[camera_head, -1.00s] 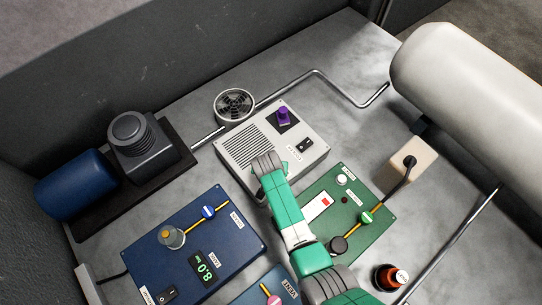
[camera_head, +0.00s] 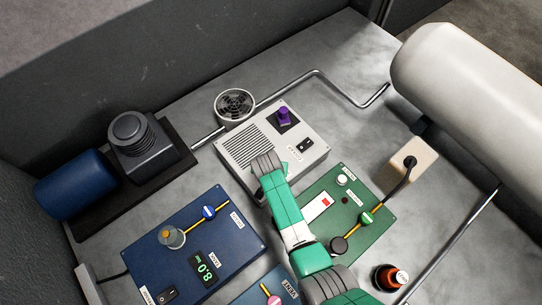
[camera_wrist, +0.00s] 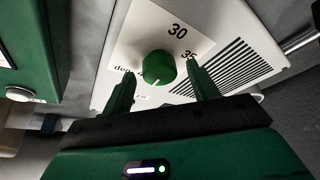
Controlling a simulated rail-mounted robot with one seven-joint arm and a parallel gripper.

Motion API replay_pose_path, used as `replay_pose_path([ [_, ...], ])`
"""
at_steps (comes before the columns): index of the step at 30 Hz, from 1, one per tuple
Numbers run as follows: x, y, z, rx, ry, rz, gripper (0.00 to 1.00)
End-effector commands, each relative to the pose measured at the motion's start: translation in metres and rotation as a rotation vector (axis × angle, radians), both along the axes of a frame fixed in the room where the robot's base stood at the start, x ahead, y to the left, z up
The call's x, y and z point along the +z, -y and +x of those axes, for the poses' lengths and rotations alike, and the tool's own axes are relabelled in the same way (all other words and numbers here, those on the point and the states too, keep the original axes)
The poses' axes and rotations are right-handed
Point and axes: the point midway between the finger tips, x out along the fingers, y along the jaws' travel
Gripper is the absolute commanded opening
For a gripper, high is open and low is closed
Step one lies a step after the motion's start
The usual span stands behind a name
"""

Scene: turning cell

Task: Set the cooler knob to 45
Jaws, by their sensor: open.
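The cooler (camera_head: 315,137) is a white panel with a slotted grille, standing near the middle of the bench in the head view. In the wrist view its green knob (camera_wrist: 158,67) sits on a white dial plate (camera_wrist: 150,27) marked 30 and 35, with partly hidden "deg" lettering. A short pale mark shows on the knob's lower edge, on the side towards my gripper. My gripper (camera_wrist: 160,71) is open, with one finger on each side of the knob; I cannot tell whether they touch it. In the head view my arm covers the green knob's area.
A purple knob (camera_head: 284,116) and a black switch (camera_head: 305,146) are on the same panel. A green panel (camera_head: 352,222) is close on the right, a blue panel (camera_head: 190,250) at lower left. A round fan (camera_head: 235,104) and a pipe (camera_head: 290,84) lie behind.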

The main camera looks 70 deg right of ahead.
Motion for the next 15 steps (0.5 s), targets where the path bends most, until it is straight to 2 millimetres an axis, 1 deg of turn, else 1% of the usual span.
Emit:
replay_pose_path([
  [6,0.040,-0.015,-0.003,0.001,0.001,-0.003,0.59],
  [9,0.056,-0.021,-0.006,0.000,0.000,-0.002,0.59],
  [12,0.066,-0.026,-0.006,0.001,0.001,-0.001,0.59],
  [15,0.070,-0.029,-0.007,0.000,0.000,0.000,0.59],
])
